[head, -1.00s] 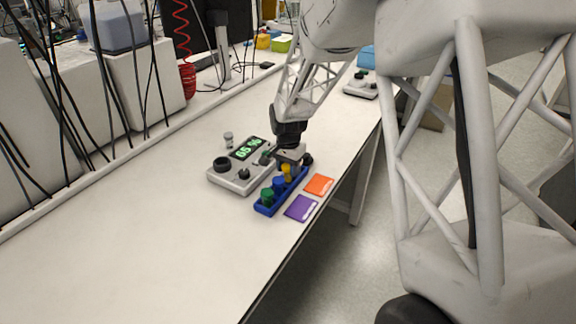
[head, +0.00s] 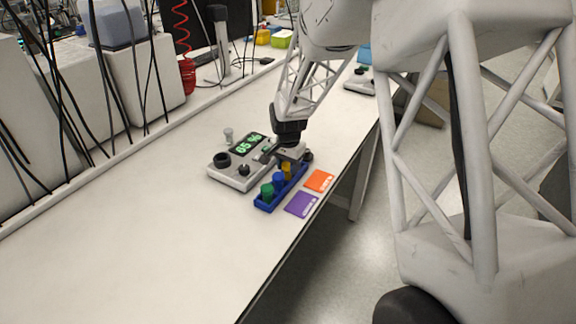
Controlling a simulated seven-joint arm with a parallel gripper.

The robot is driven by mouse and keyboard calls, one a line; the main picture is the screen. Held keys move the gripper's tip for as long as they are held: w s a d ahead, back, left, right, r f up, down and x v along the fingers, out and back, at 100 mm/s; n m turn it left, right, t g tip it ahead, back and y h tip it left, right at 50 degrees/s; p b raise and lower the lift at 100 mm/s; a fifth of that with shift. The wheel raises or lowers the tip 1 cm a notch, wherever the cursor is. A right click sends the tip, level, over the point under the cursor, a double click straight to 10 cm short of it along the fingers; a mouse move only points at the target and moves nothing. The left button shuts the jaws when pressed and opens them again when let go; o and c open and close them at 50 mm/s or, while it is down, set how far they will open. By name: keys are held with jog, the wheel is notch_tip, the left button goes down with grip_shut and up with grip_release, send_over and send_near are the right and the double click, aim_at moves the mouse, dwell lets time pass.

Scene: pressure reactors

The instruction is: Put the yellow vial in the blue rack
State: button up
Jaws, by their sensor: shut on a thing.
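The blue rack (head: 265,207) stands on the white bench next to a grey device. A green vial (head: 267,191) and a blue vial (head: 279,181) stand in its near part. The yellow vial (head: 287,170) is at the far part of the rack, directly under my gripper (head: 289,162). My gripper points down and is shut on the yellow vial, whose top is partly hidden by the fingers. The vial's lower end appears to be in the rack, though the rack wall and the blue vial hide its base.
The grey device (head: 229,178) with a green display stands close on the rack's left. A purple card (head: 301,205) and an orange card (head: 319,181) lie on its right, near the bench edge. A dark-capped vial (head: 307,157) is just beyond the gripper. The near bench is clear.

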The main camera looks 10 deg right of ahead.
jog(key=shift+f, duration=0.25)
dwell(0.3)
jog(key=o, duration=1)
jog(key=shift+o, duration=0.5)
jog(key=o, duration=0.4)
jog(key=shift+r, duration=0.1)
jog(key=shift+r, duration=3.4)
